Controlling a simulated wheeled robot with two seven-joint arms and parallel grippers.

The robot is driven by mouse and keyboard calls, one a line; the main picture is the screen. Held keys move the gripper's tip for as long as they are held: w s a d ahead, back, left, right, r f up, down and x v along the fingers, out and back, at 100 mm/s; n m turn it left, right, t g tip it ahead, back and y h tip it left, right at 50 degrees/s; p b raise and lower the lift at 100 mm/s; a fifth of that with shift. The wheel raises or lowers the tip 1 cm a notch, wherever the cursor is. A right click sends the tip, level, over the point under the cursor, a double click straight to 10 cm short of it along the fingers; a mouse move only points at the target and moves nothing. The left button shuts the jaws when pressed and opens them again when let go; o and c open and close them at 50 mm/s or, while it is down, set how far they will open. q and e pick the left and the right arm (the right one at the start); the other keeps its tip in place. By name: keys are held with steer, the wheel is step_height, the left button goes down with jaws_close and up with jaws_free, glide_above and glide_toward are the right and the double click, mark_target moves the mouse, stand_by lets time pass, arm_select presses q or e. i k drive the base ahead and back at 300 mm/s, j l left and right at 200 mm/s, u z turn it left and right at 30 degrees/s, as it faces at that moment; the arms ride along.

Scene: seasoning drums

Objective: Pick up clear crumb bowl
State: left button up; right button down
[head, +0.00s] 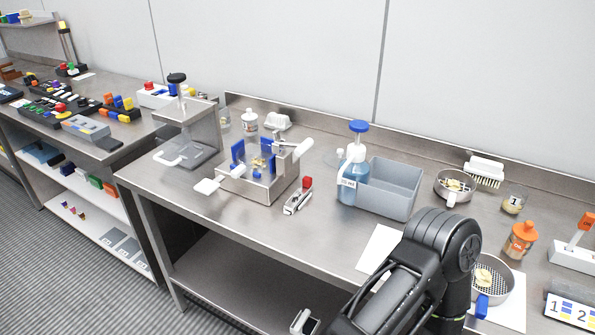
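One of my black arms fills the lower right, in front of and apart from the cup.
A white brush (486,170) lies behind the cup. An orange-topped shaker (520,240), a round sieve (494,268) and an orange-handled tool (579,232) crowd the right end. A grey bin (392,190) and a blue spray bottle (353,178) stand left. The table's front left is mostly bare.

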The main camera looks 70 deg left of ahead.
mark_target(251, 157)
steer(key=i, duration=0.5)
steer(key=u, duration=2.85)
